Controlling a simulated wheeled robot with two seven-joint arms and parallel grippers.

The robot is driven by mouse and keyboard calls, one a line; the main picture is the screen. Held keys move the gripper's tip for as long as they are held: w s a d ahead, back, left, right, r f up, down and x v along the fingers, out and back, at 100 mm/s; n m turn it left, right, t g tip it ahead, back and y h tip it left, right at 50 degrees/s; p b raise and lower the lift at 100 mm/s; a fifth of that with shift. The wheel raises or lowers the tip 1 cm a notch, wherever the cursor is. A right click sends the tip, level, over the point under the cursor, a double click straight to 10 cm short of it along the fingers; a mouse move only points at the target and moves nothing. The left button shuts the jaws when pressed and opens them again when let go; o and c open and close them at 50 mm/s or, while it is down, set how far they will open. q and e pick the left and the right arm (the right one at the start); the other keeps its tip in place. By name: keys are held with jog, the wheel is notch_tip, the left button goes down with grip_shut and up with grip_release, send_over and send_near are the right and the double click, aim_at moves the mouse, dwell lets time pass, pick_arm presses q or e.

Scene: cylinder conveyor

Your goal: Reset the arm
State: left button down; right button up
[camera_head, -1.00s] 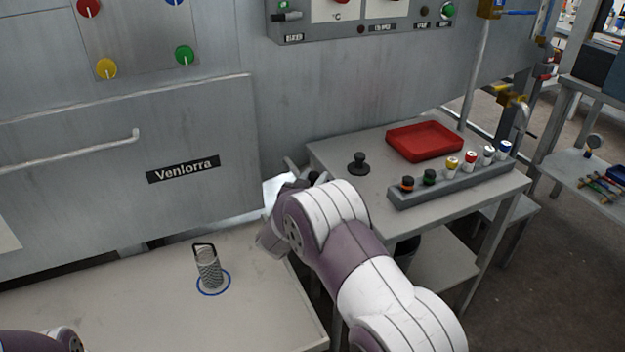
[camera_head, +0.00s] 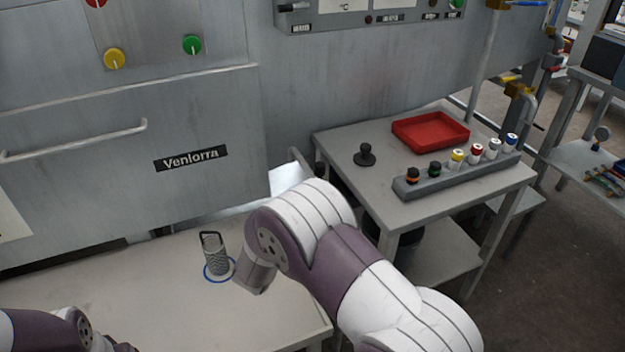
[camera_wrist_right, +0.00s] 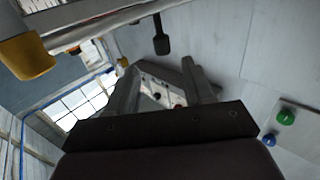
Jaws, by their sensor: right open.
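My right arm reaches in from the lower right of the head view, its white and purple links in front of the gap between the two tables. Its gripper is mostly hidden there behind the arm. In the right wrist view my right gripper (camera_wrist_right: 163,82) has its two dark fingers apart, with nothing held between them. Part of my left arm shows at the bottom left corner of the head view; its gripper is outside the picture. A grey mesh cylinder with a dark handle (camera_head: 215,256) stands upright in a blue ring on the left table, left of my right arm and apart from it.
The left table (camera_head: 150,310) is otherwise largely bare. The right table (camera_head: 345,142) holds a red tray (camera_head: 430,146), a black knob-like piece (camera_head: 365,155) and a grey rack (camera_head: 410,190) with several coloured-capped cylinders. The large grey Venlorra machine (camera_head: 120,175) stands behind.

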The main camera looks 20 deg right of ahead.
jog(key=shift+s+a, duration=0.45)
jog(key=shift+s, duration=0.05)
